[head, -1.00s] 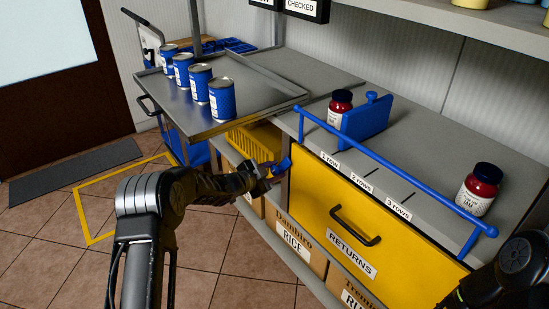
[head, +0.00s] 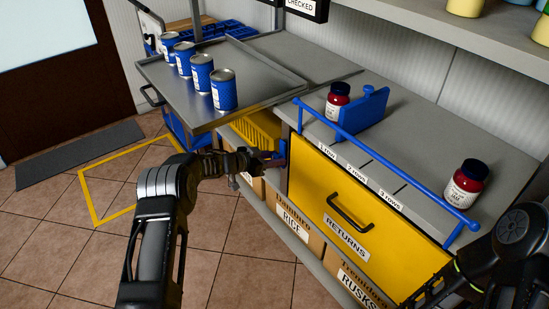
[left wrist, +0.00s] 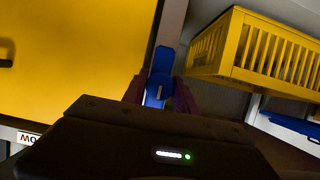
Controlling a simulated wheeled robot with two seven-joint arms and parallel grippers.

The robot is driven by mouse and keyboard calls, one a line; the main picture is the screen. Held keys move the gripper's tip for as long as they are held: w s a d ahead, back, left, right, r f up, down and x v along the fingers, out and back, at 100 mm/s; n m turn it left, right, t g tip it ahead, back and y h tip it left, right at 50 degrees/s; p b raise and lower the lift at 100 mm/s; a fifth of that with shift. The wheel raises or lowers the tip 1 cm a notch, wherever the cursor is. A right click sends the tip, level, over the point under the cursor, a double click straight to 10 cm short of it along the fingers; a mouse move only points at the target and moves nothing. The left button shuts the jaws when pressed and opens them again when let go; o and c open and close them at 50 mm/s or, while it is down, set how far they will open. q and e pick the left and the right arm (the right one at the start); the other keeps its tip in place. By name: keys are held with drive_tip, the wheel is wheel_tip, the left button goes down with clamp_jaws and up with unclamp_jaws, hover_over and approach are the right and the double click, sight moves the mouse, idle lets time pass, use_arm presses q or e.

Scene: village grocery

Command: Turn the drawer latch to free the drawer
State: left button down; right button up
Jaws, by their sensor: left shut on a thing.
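The yellow drawer (head: 320,190) has a black handle (head: 350,213) and a RETURNS label, and its front looks closed. The blue latch (left wrist: 161,62) sits on the grey post left of the drawer. In the left wrist view it lies between the two dark reddish fingers of my left gripper (left wrist: 159,92). In the head view my left gripper (head: 270,163) is at the post by the drawer's left edge, shut on the latch and hiding most of it. My right arm enters at the lower right; its gripper is not visible.
A metal tray (head: 270,85) with several blue cans (head: 223,90) stands above and left of my left gripper. A blue rail (head: 385,160) edges the counter with two jam jars (head: 466,184). A yellow basket (left wrist: 250,55) is beside the post.

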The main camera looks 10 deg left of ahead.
use_arm(q)
drive_tip(key=c, duration=1)
unclamp_jaws()
drive_tip(key=v, duration=0.7)
drive_tip(key=shift+s+a+p, duration=0.25)
drive_tip(key=shift+s+p, duration=0.05)
drive_tip(key=shift+p, duration=0.1)
